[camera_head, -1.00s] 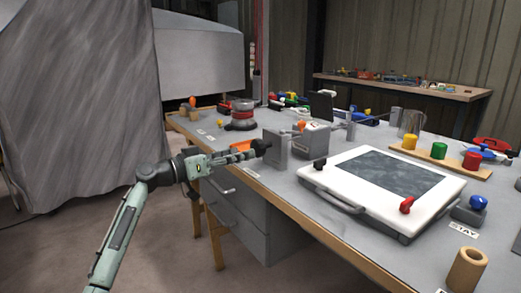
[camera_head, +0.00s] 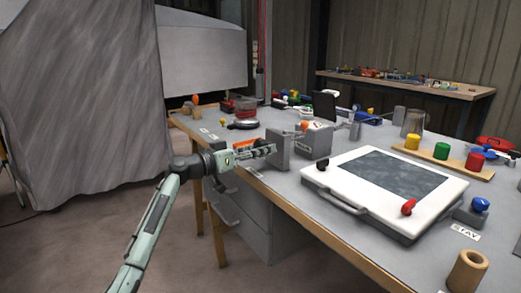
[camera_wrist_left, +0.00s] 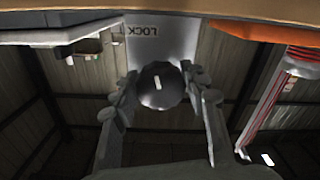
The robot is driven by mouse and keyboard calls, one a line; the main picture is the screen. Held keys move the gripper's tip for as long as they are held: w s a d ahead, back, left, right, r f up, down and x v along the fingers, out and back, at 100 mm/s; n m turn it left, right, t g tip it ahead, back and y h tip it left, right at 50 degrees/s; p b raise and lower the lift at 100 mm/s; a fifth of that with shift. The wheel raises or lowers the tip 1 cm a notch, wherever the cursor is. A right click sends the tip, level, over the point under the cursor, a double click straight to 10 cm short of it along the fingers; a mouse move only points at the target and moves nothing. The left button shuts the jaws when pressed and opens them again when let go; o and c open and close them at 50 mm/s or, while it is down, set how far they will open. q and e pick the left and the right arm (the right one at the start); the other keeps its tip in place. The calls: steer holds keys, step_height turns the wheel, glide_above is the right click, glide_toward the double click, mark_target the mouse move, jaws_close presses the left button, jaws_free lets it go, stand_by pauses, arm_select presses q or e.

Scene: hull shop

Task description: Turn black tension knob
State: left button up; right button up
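A round black knob (camera_wrist_left: 160,86) with a white pointer mark shows in the left wrist view, on a grey plate lettered LOCK (camera_wrist_left: 150,50). My left gripper (camera_wrist_left: 160,92) is open, with one finger on each side of the knob. The fingertips are close to its rim; I cannot tell whether they touch it. In the head view the left gripper (camera_head: 268,149) points at the upright grey plate (camera_head: 279,151) at the table's near edge, and it hides the knob there. My right gripper is not in view.
A white panel with a dark screen (camera_head: 385,175) and small black and red knobs lies right of the plate. An orange tray (camera_head: 245,142) and a red-and-grey round device (camera_head: 244,112) stand behind the gripper. Drawers (camera_head: 248,212) hang under the table edge.

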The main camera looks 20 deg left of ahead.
arm_select(q)
steer(key=c, duration=0.4)
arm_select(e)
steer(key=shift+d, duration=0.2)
arm_select(q)
steer(key=shift+n, duration=0.3)
steer(key=shift+c, duration=0.3)
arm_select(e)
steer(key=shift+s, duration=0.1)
